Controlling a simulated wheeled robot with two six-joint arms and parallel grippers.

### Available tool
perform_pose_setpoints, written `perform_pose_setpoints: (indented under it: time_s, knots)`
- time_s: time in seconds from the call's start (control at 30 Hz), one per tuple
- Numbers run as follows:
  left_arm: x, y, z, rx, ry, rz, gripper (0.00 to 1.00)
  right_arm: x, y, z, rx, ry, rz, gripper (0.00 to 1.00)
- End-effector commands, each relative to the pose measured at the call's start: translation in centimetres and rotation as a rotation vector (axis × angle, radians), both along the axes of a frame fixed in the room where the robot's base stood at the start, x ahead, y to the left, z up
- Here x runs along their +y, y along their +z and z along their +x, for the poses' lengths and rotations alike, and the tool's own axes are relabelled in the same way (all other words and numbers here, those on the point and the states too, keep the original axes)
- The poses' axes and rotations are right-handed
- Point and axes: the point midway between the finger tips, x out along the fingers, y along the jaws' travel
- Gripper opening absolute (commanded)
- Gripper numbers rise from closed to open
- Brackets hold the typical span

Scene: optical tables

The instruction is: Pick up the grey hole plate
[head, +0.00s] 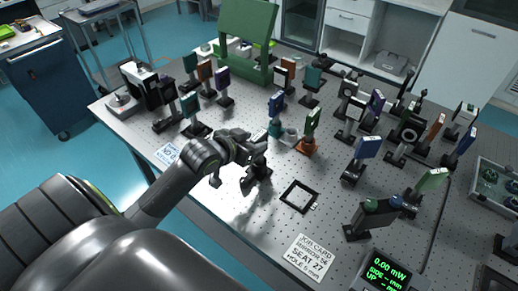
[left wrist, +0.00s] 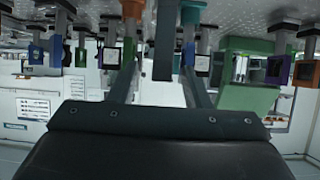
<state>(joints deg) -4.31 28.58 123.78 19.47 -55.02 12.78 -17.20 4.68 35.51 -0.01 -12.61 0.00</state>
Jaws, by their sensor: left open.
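I cannot pick out the grey hole plate for certain in the head view. My left gripper (head: 252,160) is over the near left part of the optical table (head: 235,205), beside a dark mount (head: 259,172) that it partly hides. In the left wrist view, which is upside down, the left gripper (left wrist: 158,40) has its fingers apart. A narrow dark grey upright piece (left wrist: 164,45) shows between them; I cannot tell whether it is the plate seen edge-on, or whether a finger touches it. My right gripper is not in view.
Several posts with coloured plates stand behind and to the right. A teal and an orange mount (head: 307,145) are close by on the right. A black square frame (head: 299,196) and a job card (head: 310,257) lie nearer the front. A green stand (head: 247,40) is at the back.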

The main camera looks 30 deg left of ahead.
Motion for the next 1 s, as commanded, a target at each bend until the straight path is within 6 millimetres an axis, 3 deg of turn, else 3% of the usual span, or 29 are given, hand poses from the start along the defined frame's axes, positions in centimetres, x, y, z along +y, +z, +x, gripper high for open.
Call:
perform_pose_setpoints:
  time_s: [0.3, 0.6, 0.93, 1.0]
  knots:
    - [-0.1, -1.8, 3.0, -0.001, 0.001, -0.002, 0.44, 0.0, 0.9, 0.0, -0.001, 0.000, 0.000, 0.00]
    - [-0.1, -2.0, 3.3, 0.000, 0.000, 0.000, 0.44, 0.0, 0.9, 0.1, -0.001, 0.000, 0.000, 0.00]
    - [-0.1, -2.0, 3.3, 0.000, 0.000, 0.000, 0.00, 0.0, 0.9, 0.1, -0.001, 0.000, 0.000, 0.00]
    - [-0.1, -2.0, 3.3, 0.000, 0.000, 0.000, 0.00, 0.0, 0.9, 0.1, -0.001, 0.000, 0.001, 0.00]
